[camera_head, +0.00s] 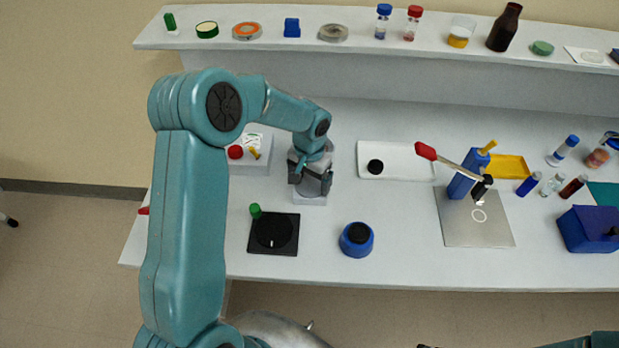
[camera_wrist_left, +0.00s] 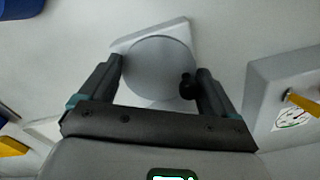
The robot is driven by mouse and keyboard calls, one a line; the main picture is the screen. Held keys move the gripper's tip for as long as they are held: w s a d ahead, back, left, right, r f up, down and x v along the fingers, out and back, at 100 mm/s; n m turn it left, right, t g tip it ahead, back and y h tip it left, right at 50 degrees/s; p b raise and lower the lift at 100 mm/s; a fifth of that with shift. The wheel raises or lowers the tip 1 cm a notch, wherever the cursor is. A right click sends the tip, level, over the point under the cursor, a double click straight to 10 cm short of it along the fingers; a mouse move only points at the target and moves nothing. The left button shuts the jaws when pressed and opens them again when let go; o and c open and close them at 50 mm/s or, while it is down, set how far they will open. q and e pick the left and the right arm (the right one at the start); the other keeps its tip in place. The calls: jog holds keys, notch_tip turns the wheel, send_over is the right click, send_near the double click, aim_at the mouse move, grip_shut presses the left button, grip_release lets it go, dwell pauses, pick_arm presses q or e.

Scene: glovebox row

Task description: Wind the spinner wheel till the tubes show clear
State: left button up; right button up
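The spinner wheel is a grey disc (camera_wrist_left: 158,68) on a pale square base, with a small black crank knob (camera_wrist_left: 188,86) near its right edge in the left wrist view. In the head view only its pale base (camera_head: 309,199) shows, below my gripper. My left gripper (camera_head: 311,182) is over the wheel, its fingers spread wide and apart on both sides of the disc. The knob lies just inside the right finger; I cannot tell whether they touch. No tubes can be made out in the wheel. Only dark and teal bits of my right arm show at the bottom right of the head view.
A white box with a red knob (camera_head: 235,152) stands left of the wheel. A black dial plate (camera_head: 286,243) and a blue round pot (camera_head: 357,242) are in front. A white tray (camera_head: 398,174) lies right. A blue stand with a red-tipped lever (camera_head: 463,179) is farther right.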

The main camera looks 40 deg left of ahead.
pick_arm(q)
jog(key=shift+m+b, duration=0.3)
jog(key=shift+m, duration=0.2)
jog(key=shift+a+m, duration=0.1)
jog(key=shift+m, duration=1)
jog(key=shift+r, duration=0.1)
jog(key=o, duration=0.8)
jog(key=shift+c, duration=0.2)
jog(key=shift+s, duration=0.1)
jog(key=shift+r, duration=0.15)
